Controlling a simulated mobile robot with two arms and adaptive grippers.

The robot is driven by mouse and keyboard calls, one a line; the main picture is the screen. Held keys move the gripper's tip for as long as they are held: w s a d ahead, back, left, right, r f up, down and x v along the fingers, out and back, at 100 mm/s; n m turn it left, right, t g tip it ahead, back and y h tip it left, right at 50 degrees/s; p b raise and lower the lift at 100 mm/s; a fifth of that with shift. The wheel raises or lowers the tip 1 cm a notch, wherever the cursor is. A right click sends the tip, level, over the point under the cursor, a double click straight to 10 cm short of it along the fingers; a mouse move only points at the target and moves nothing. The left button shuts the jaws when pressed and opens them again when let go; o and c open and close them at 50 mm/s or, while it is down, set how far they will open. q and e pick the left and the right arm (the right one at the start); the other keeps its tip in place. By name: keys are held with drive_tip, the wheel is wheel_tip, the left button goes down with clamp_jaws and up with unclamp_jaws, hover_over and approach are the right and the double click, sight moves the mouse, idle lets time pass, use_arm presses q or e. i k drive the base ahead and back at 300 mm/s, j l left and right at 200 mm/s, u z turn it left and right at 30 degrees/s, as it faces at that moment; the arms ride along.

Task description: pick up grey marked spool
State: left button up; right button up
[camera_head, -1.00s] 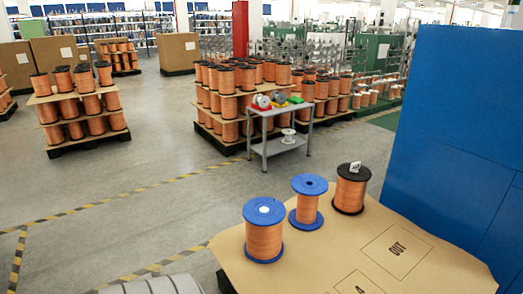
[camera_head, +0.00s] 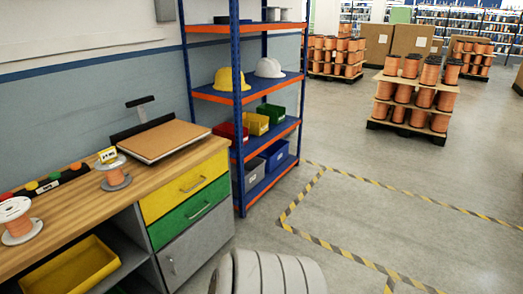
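A small spool with grey flanges and copper-coloured wire (camera_head: 114,177) stands upright on the wooden workbench (camera_head: 150,172). A second small spool, with white flanges and copper wire (camera_head: 17,219), stands nearer at the left edge of the view and shows no tag. Neither of my grippers is in view.
Yellow and green drawers (camera_head: 186,185) are below. A blue-and-orange shelf (camera_head: 240,110) stands right of the bench. Open floor (camera_head: 400,180) lies further right.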

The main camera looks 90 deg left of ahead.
sight(115, 181)
drive_tip(key=u, duration=3.9)
drive_tip(key=i+l, duration=0.25)
